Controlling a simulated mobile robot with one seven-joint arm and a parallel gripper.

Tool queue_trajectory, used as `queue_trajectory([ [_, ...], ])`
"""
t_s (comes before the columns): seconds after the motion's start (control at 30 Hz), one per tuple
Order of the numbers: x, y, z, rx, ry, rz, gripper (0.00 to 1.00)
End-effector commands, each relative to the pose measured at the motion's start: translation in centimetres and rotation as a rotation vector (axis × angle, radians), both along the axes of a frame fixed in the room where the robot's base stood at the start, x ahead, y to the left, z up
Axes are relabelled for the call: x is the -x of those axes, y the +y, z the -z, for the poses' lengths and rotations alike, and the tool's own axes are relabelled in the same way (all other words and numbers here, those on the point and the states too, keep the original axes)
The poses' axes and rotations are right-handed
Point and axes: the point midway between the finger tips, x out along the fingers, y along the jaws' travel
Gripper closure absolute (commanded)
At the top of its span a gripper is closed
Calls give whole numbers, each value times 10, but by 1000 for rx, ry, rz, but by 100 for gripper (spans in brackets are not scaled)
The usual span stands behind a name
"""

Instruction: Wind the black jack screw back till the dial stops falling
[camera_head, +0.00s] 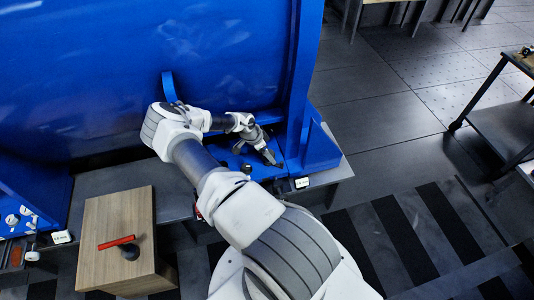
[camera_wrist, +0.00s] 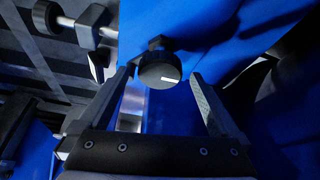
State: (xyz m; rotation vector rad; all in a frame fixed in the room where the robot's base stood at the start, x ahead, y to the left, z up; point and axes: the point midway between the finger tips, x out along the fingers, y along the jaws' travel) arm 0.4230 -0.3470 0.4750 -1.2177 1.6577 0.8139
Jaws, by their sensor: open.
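A black round knob (camera_wrist: 160,72) with a white line on its face sits between my fingertips in the wrist view, in front of a blue surface. It looks like the jack screw's head. My gripper (camera_wrist: 163,76) is open, with one finger on each side of the knob and gaps between. In the head view my gripper (camera_head: 272,160) reaches down to the blue foot at the base of the big blue housing. A small white readout (camera_head: 301,183) stands by that foot; its figures are too small to read.
A second black knob (camera_wrist: 47,17) on a silver shaft lies left of my fingers. The blue housing (camera_head: 200,60) rises behind my arm. A wooden box (camera_head: 115,215) carries a red-handled tool (camera_head: 116,242). Another white readout (camera_head: 61,237) is at left. Floor at right is open, before a dark cart (camera_head: 510,125).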

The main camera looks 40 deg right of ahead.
Motion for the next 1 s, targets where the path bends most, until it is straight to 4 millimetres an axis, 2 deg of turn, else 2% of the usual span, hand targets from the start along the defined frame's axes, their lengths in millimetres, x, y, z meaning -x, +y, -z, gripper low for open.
queue_trajectory([
  [0.3, 0, -1, 2, 0, 0, 0, 1],
  [0.77, 0, -1, 2, 0, 0, 0, 84],
  [0.8, 0, -1, 2, 0, 0, 0, 87],
  [1.0, 0, -1, 1, 0, -1, -16, 87],
])
